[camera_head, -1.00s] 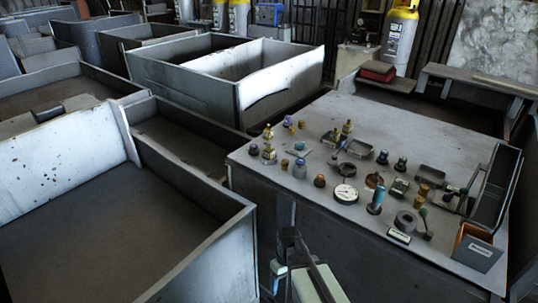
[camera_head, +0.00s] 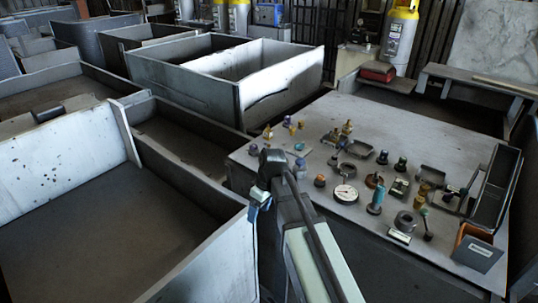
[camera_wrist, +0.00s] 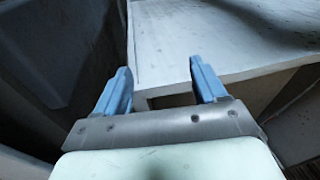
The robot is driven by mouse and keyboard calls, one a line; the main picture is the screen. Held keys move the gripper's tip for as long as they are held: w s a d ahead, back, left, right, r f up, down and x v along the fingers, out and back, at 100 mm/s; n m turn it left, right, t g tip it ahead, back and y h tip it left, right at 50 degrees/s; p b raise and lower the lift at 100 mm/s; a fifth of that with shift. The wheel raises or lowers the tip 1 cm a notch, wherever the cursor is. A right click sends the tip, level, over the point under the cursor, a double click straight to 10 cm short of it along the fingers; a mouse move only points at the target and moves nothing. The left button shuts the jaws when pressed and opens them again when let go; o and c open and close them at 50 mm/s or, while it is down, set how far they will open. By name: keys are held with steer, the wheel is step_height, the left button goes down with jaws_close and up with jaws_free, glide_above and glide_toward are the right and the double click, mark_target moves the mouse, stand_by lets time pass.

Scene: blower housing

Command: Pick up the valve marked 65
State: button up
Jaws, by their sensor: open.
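No marking of 65 can be read at this size, so I cannot tell which piece on the table is that valve. Brass valve-like pieces stand on the grey table (camera_head: 420,135), one at the back middle (camera_head: 347,129) and one at the right (camera_head: 422,192). A small brass-coloured piece (camera_head: 267,132) shows at the left end. My gripper (camera_head: 259,199) is by the table's left front corner, and my arm covers part of that corner. In the wrist view my gripper (camera_wrist: 160,82) has its two blue fingers apart with nothing between them, facing the table edge.
Among the other parts are a white dial gauge (camera_head: 345,194), a teal-handled piece (camera_head: 376,201), dark rings and small trays. An orange bin (camera_head: 476,248) and a dark upright tray (camera_head: 494,190) stand at the right. Large grey metal bins (camera_head: 190,225) fill the left. The table's back is clear.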

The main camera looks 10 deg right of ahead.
steer(key=w+d+r+n+t, duration=0.1)
steer(key=w+r, duration=0.4)
steer(key=r, duration=0.4)
steer(key=w+d+r+n+t, duration=0.1)
steer(key=w+r+t, duration=0.1)
steer(key=w+r, duration=0.55)
steer(key=w+d+r+m+y, duration=0.1)
steer(key=w+d+r, duration=0.2)
steer(key=d+r, duration=0.45)
steer(key=x, duration=0.7)
steer(key=shift+d+f, duration=0.25)
steer(key=shift+f, duration=0.15)
steer(key=shift+a+x, duration=0.15)
steer(key=shift+x, duration=1.3)
steer(key=shift+a+x, duration=0.2)
steer(key=shift+x, duration=1.25)
steer(key=shift+w+r, duration=0.1)
steer(key=shift+r, duration=0.05)
steer(key=shift+c, duration=0.5)
jaws_close()
